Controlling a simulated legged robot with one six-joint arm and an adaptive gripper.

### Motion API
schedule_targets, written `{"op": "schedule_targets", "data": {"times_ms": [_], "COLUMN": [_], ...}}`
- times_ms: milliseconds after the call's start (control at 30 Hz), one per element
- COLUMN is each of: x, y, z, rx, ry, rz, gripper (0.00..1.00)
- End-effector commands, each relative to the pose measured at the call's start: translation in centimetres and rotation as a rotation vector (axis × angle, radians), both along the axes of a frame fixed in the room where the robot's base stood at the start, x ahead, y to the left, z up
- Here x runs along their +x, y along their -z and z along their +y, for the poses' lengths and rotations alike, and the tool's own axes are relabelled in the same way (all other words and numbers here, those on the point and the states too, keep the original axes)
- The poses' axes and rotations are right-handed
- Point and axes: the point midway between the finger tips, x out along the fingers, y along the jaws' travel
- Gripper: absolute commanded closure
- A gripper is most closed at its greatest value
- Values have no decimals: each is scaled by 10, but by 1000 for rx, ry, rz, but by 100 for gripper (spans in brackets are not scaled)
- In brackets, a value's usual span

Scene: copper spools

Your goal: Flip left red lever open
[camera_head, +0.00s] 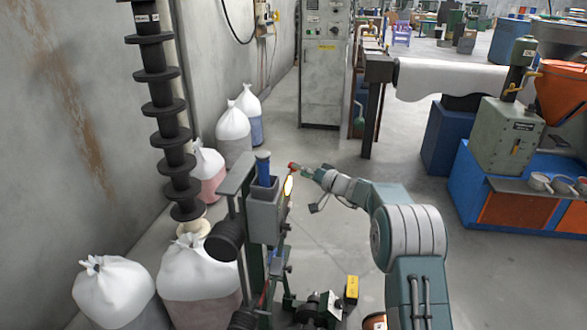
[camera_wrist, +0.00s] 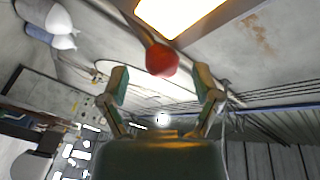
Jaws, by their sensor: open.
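The red lever knob (camera_wrist: 162,60) shows in the wrist view, just beyond and between the fingertips of my open gripper (camera_wrist: 160,83). In the head view the red knob (camera_head: 293,167) sits at the right side of a grey-green machine (camera_head: 264,215), by a lit yellowish panel (camera_head: 288,186). My gripper (camera_head: 303,172) reaches it from the right, very close to it. Whether the fingers touch the knob cannot be told. The lit panel (camera_wrist: 180,12) also shows at the top of the wrist view. The lever's shaft is mostly hidden. Only one red knob is clear.
Black spools (camera_head: 158,75) hang in a column at the left. White bags (camera_head: 112,288) stand on the floor along the wall. The floor (camera_head: 330,235) between machine and arm is mostly free.

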Motion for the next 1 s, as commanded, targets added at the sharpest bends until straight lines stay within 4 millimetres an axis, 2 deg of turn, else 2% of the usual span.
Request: {"op": "schedule_targets", "data": {"times_ms": [33, 200, 533, 567, 600, 667, 700, 733, 1000], "x": [4, 14, 16, 16, 16, 16, 16, 16, 16], "y": [0, 0, 0, 0, 0, 0, 0, 0, 0], "z": [8, 20, 23, 23, 23, 23, 23, 23, 23], "rx": [1, 0, 0, 0, 0, 0, 0, 0, -9], "ry": [-2, -1, -1, -1, -1, -1, -1, -1, 0], "rz": [0, 0, 1, 1, 1, 1, 1, 1, 4], "gripper": [19, 19, 19, 32, 50, 77, 95, 100, 100]}}
